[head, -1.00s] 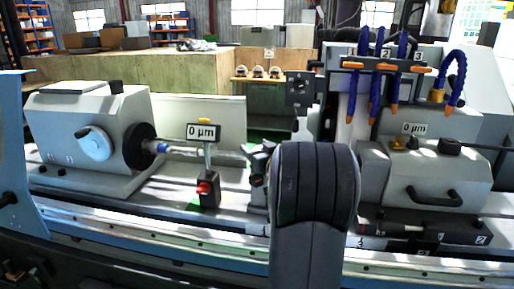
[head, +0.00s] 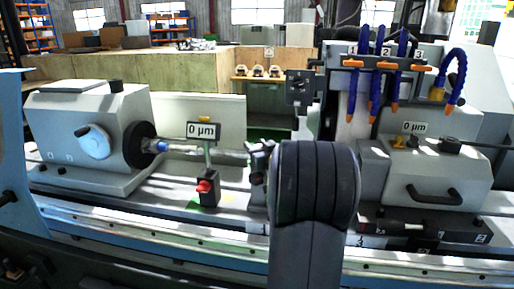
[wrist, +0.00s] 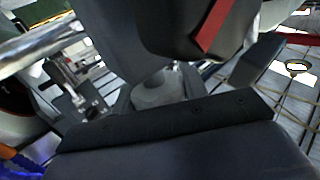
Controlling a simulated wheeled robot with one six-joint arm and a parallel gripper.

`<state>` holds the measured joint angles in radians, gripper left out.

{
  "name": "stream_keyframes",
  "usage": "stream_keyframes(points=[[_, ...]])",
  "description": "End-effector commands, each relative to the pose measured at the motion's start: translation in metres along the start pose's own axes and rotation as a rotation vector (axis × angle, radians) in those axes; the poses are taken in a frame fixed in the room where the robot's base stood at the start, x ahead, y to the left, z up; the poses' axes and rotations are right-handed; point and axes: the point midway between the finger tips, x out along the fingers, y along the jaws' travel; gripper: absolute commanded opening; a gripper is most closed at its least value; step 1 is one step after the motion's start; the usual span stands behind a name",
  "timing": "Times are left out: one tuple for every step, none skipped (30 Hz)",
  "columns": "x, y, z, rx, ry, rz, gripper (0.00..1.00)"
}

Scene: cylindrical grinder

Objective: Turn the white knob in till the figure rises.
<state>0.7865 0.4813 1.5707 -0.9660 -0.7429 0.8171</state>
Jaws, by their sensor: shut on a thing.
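A pale grey-white knob (wrist: 158,88) shows in the wrist view between the dark fingers of my gripper (wrist: 160,92). My gripper is shut on it, and the fingers hide part of it. In the head view my dark arm (head: 312,185) hides the gripper and this knob. A display (head: 202,131) on a post over the workpiece reads 0 µm. A second display (head: 414,128) on the right-hand housing also reads 0 µm.
A shaft (head: 200,150) runs from the left headstock (head: 80,165) towards a dark support (head: 258,163) beside my arm. A red button box (head: 206,190) stands on the bed. Blue coolant hoses (head: 378,75) hang at the right.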

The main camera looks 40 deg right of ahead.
Motion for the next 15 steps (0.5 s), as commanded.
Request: stream_keyframes(points=[[0.0003, -0.0002, 0.0008, -0.002, 0.003, 0.009, 0.18], [0.0004, -0.0003, 0.0010, -0.003, 0.003, 0.015, 0.18], [0.0006, -0.0002, 0.0013, -0.004, 0.003, 0.025, 0.18], [0.0007, -0.0001, 0.0013, -0.003, 0.004, 0.035, 0.18], [0.0007, 0.0000, 0.0012, -0.003, 0.005, 0.043, 0.18], [0.0006, 0.0004, 0.0013, -0.005, 0.005, 0.057, 0.18], [0.0005, 0.0006, 0.0012, -0.005, 0.006, 0.068, 0.18], [0.0005, 0.0009, 0.0016, -0.005, 0.006, 0.078, 0.18], [0.0006, 0.0012, 0.0017, -0.004, 0.006, 0.093, 0.18], [0.0007, 0.0012, 0.0019, -0.006, 0.006, 0.103, 0.18], [0.0006, 0.0013, 0.0017, -0.005, 0.007, 0.114, 0.18], [0.0006, 0.0017, 0.0016, -0.006, 0.007, 0.128, 0.18], [0.0006, 0.0021, 0.0016, -0.006, 0.008, 0.138, 0.18], [0.0006, 0.0025, 0.0017, -0.006, 0.008, 0.148, 0.18], [0.0005, 0.0029, 0.0017, -0.005, 0.008, 0.161, 0.18]])
